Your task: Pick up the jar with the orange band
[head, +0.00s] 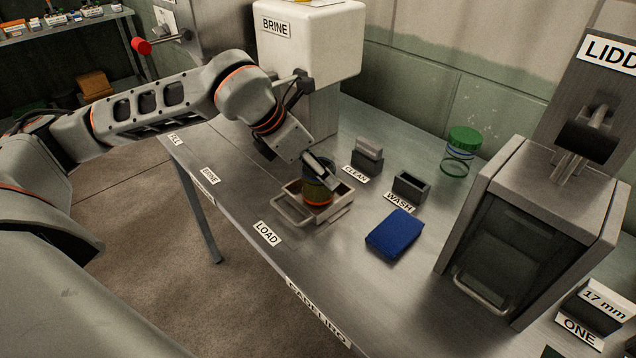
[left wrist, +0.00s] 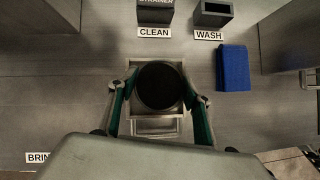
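A jar (head: 317,192) with an olive-to-orange lower part stands in a pale metal tray (head: 290,213) behind the LOAD label. The left wrist view shows the dark round top of the jar (left wrist: 159,86) inside the tray (left wrist: 157,127). My left gripper (head: 321,172) comes down over the jar from above. In the left wrist view the left gripper (left wrist: 160,80) has one finger on each side of the jar, close to its edge. I cannot tell whether the fingers touch it. Any band is partly hidden by the finger. My right gripper is not identifiable.
A green-lidded clear jar (head: 459,155) stands at the back. Small holders stand at CLEAN (head: 367,153) and WASH (head: 411,186). The white BRINE machine (head: 310,45) is behind; a grey lidding machine (head: 535,235) stands right.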

